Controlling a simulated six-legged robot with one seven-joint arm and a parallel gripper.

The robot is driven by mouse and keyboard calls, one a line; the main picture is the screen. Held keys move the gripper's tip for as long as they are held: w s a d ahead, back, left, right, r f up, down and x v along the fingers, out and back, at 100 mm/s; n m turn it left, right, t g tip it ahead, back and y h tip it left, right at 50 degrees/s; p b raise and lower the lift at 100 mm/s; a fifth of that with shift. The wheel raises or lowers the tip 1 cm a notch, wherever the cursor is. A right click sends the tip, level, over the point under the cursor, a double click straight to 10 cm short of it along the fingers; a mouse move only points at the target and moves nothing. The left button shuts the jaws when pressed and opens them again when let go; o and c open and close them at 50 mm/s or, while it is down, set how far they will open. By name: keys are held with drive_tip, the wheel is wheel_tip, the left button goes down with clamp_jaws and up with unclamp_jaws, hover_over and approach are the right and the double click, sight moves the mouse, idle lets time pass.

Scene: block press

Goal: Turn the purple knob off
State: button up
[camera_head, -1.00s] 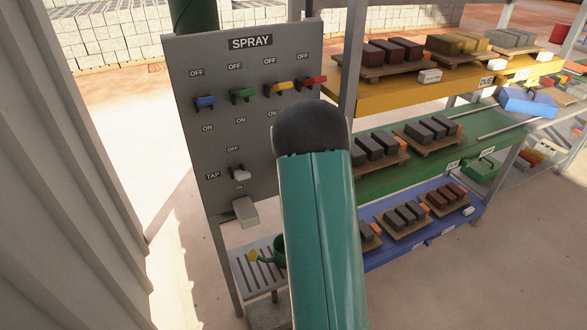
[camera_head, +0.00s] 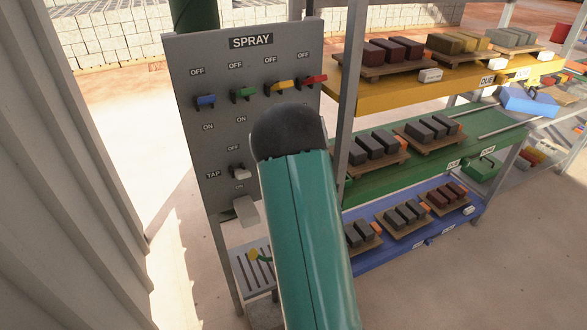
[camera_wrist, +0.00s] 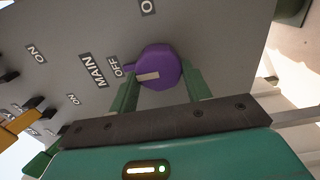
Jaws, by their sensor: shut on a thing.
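The purple knob (camera_wrist: 160,62) sits on a grey panel in the wrist view, near the word MAIN (camera_wrist: 94,70). A second label, cut off by the top edge, begins with O. The head view does not show the knob or my gripper; my arm covers part of the panel there.
The grey SPRAY panel (camera_head: 185,140) carries blue (camera_head: 205,101), green (camera_head: 243,93), yellow (camera_head: 280,86) and red (camera_head: 314,79) levers and a white TAP lever (camera_head: 240,173). Shelves with block pallets stand right; a corrugated wall (camera_head: 75,160) is at left.

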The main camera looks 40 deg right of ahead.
drive_tip(key=o, duration=1)
drive_tip(key=shift+c, duration=0.2)
drive_tip(key=v, duration=1.4)
drive_tip(key=shift+w+r, duration=0.1)
drive_tip(key=shift+w, duration=0.1)
